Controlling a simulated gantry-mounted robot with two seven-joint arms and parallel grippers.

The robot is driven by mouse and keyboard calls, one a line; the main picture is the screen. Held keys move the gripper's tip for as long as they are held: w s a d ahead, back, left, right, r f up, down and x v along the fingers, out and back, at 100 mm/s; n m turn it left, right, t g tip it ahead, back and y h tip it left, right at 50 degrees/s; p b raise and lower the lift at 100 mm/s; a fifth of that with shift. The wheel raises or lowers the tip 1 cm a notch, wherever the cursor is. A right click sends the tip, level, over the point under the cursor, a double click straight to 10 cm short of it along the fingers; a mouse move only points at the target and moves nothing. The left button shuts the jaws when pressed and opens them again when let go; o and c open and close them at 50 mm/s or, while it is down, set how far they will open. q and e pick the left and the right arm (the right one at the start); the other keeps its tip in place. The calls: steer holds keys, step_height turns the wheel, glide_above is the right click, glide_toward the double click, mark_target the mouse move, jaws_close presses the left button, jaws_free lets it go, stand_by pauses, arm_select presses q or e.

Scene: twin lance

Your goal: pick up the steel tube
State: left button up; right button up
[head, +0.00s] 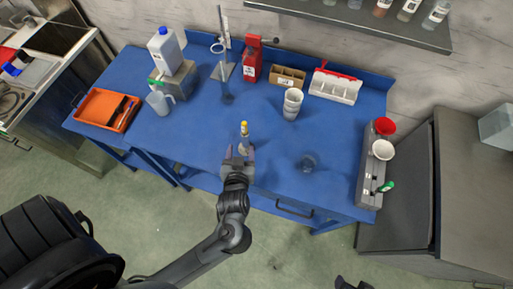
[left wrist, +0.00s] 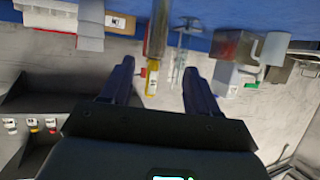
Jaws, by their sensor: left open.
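The steel tube (head: 245,143) stands upright near the front middle of the blue bench, with a yellow top. It also shows in the left wrist view (left wrist: 157,34), upside down there, with its yellow end lying between the lines of my fingers. My left gripper (head: 239,154) is open and empty, just in front of the tube; its fingers also show in the left wrist view (left wrist: 159,68). I cannot tell whether the fingers reach around the tube. A dark part at the bottom edge (head: 350,284) looks like my right gripper, mostly cut off.
A white cup (head: 292,104) stands behind and right of the tube. An orange tray (head: 106,110) lies left, a grey rack (head: 371,180) right.

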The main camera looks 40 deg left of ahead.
mark_target(244, 139)
arm_select(q)
steer(key=x, duration=0.3)
steer(key=f+b+x, duration=0.1)
steer(key=x, duration=0.2)
steer(key=shift+s+d+r, duration=0.1)
steer(key=shift+d, duration=0.15)
steer(key=shift+f+b+x, duration=0.2)
steer(key=shift+b+x, duration=0.35)
steer(key=shift+x, duration=2.25)
steer(key=shift+d, duration=0.15)
arm_select(e)
step_height(244, 139, down, 3)
steer(key=shift+s, duration=0.15)
arm_select(q)
steer(key=shift+c, duration=0.3)
steer(key=c, duration=1)
steer(key=shift+r, duration=0.1)
